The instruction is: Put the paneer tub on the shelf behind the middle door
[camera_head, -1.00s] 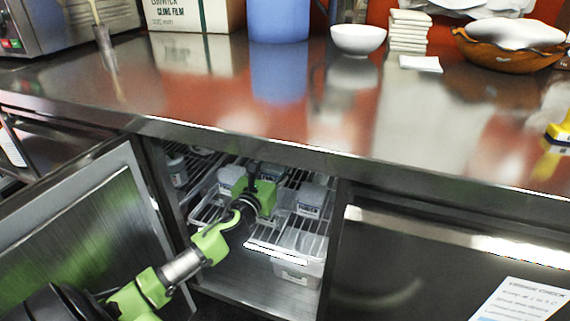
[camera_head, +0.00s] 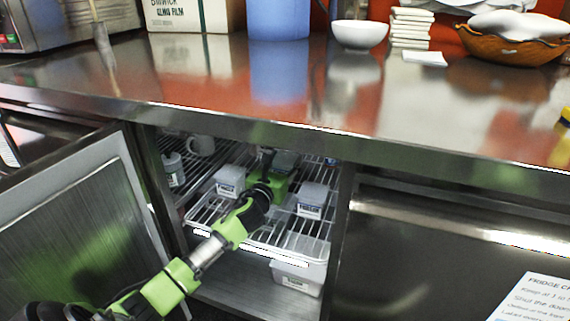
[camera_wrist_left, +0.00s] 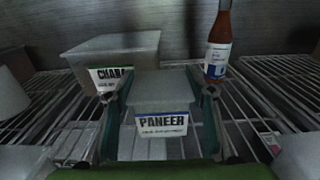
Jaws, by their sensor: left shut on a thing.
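The paneer tub (camera_wrist_left: 162,118) is a pale box with a label reading PANEER, low in the middle of the left wrist view. My left gripper (camera_wrist_left: 160,105) is shut on it, one finger on each side. In the head view my left gripper (camera_head: 272,172) reaches through the open middle door (camera_head: 75,245) into the fridge, over the wire shelf (camera_head: 240,232). The tub is mostly hidden behind the gripper there. Whether it touches the shelf I cannot tell. My right gripper is not in view.
A tub labelled CHANA (camera_wrist_left: 115,55) stands just behind left, and a red sauce bottle (camera_wrist_left: 219,45) behind right. Other lidded tubs stand left (camera_head: 229,180) and right (camera_head: 312,198) of the gripper. A clear bin (camera_head: 297,275) sits below. The steel counter (camera_head: 300,95) overhangs the opening.

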